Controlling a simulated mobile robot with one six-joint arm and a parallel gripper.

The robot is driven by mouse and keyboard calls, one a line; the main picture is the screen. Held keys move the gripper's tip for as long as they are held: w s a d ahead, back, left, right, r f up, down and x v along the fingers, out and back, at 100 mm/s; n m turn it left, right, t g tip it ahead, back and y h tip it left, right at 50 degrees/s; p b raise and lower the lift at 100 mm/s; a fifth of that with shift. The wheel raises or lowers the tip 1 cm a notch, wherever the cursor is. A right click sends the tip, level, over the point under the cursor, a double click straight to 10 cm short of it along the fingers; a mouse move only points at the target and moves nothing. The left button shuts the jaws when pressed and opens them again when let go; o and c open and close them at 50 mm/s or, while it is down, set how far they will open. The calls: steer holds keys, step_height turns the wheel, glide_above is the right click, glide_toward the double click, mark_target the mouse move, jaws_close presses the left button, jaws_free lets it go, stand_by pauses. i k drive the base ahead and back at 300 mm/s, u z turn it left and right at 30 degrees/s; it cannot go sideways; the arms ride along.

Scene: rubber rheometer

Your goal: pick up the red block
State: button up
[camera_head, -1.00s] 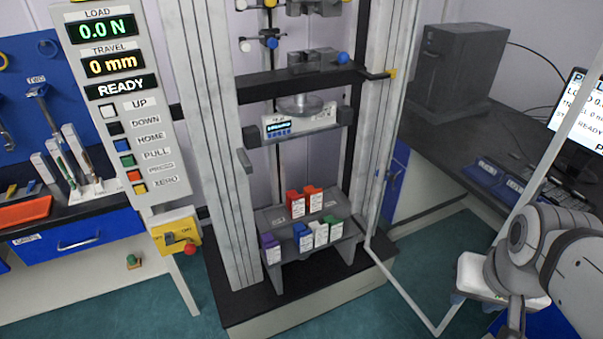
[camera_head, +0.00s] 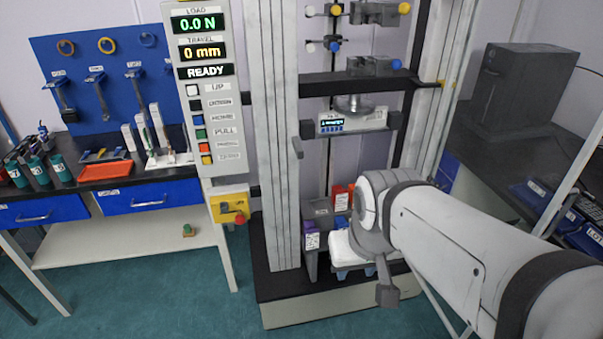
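Two red blocks with white labels stand at the back of a small dark grey rack (camera_head: 311,228) on the testing machine's base. The left red block (camera_head: 340,200) shows most of its front. Only a sliver of the right red block (camera_head: 351,190) shows, beside my arm. My arm reaches in from the right and covers the rack's right part. My gripper (camera_head: 355,268) is at the white end of the arm, in front of the rack and lower in the picture than the red blocks. Its fingers are mostly hidden, so their opening is unclear.
A purple block (camera_head: 311,238) stands at the rack's front left. The machine's columns (camera_head: 276,140) flank the rack, with a crosshead and load head (camera_head: 352,121) above it. A yellow switch box (camera_head: 229,206) is on the left. A bench with tools and an orange tray (camera_head: 104,171) is further left.

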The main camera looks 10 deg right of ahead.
mark_target(338, 201)
steer(key=i, duration=1)
steer(key=u, duration=0.05)
